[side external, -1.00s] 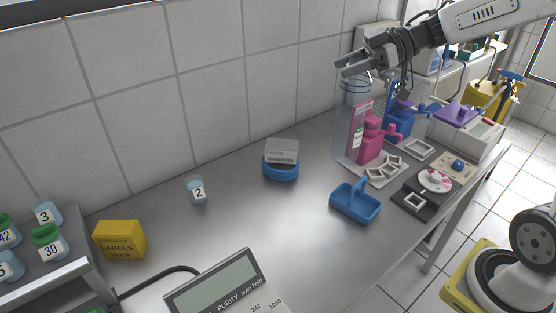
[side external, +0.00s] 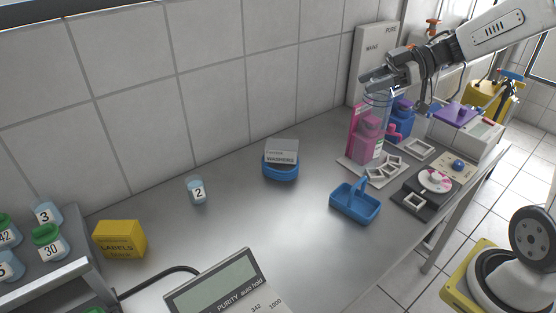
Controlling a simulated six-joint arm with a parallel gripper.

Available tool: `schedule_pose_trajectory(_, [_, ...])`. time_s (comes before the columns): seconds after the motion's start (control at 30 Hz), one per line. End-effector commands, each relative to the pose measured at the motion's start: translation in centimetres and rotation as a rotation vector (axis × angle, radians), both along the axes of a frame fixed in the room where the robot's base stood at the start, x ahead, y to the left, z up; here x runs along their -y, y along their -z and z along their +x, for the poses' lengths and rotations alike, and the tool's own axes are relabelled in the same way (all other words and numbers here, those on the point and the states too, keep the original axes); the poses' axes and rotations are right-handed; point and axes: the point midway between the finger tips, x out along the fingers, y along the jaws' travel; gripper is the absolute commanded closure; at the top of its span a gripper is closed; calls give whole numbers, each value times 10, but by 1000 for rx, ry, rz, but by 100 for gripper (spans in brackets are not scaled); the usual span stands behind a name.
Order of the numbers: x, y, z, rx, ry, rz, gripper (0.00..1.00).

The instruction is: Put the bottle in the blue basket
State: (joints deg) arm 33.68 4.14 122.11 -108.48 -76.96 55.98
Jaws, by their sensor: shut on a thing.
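My gripper (side external: 372,84) is at the upper right, shut at the top of a clear see-through cylinder (side external: 377,106). The cylinder hangs upright in front of the pink and blue housings, and its lower end is hard to make out. The blue basket (side external: 355,203) with a raised handle stands on the bench below and to the left of my gripper, and looks empty. A small light-blue bottle marked 2 (side external: 197,191) stands upright alone on the bench at left centre, far from my gripper.
Pink housings (side external: 367,138) and blue housings (side external: 400,118) stand on a pale plate behind the basket. A blue tub (side external: 281,170) carries a WASHERS box. A yellow LABELS box (side external: 119,239) and a shelf of numbered jars (side external: 48,241) are at left. The bench centre is clear.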

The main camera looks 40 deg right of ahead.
Motion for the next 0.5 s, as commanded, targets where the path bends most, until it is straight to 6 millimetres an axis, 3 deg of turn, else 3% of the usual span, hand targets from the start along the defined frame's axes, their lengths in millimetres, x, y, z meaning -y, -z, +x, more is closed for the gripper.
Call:
schedule_pose_trajectory(0.27, [0,7,0,1,0,-1,100])
schedule_pose_trajectory(0.5, [0,30,0,-2,0,3,100])
